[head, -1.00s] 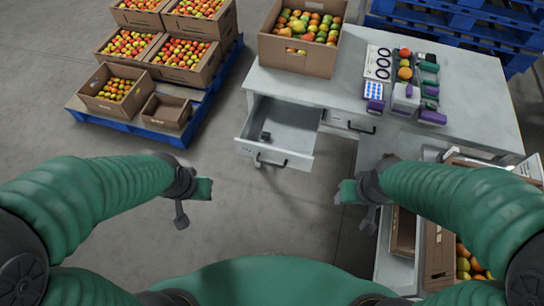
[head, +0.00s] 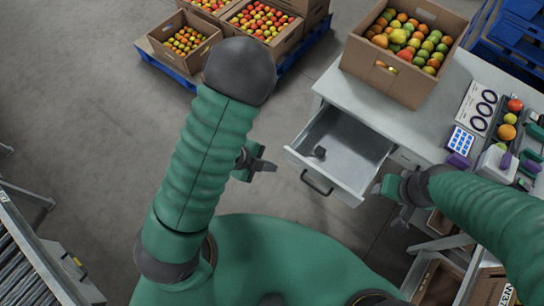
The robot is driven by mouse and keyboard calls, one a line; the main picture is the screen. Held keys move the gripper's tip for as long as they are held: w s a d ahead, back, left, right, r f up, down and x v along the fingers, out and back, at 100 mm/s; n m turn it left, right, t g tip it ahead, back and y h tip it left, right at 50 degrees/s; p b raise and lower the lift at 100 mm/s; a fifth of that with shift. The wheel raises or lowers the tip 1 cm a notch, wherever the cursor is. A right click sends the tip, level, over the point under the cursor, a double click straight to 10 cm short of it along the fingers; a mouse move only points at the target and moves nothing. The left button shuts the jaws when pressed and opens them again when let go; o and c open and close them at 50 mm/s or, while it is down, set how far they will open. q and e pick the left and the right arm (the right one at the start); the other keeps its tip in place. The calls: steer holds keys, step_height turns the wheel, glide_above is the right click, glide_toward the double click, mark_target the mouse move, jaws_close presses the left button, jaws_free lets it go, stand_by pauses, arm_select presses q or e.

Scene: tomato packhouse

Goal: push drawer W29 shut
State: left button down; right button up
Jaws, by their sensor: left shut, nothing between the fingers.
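One grey drawer (head: 322,188) of the workbench stands pulled open, its front panel facing me with a dark bar handle (head: 316,183). I cannot read a label on it, so I cannot confirm it is W29.
A blue pallet (head: 175,70) with tomato cartons stands at the back. A roller conveyor (head: 35,255) is at lower left. Floor left of the drawer is clear.

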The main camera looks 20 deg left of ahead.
mark_target(298, 162)
arm_select(q)
steer(key=w+d+f, duration=0.1)
steer(key=w+f, duration=0.1)
steer(key=w+d+f, duration=0.3)
steer(key=w+f, duration=0.1)
steer(key=shift+w+d+b, duration=0.35)
steer(key=shift+w+b, duration=0.05)
arm_select(e)
steer(key=shift+x, duration=0.85)
arm_select(q)
steer(key=shift+r, duration=0.15)
arm_select(e)
steer(key=shift+r, duration=0.1)
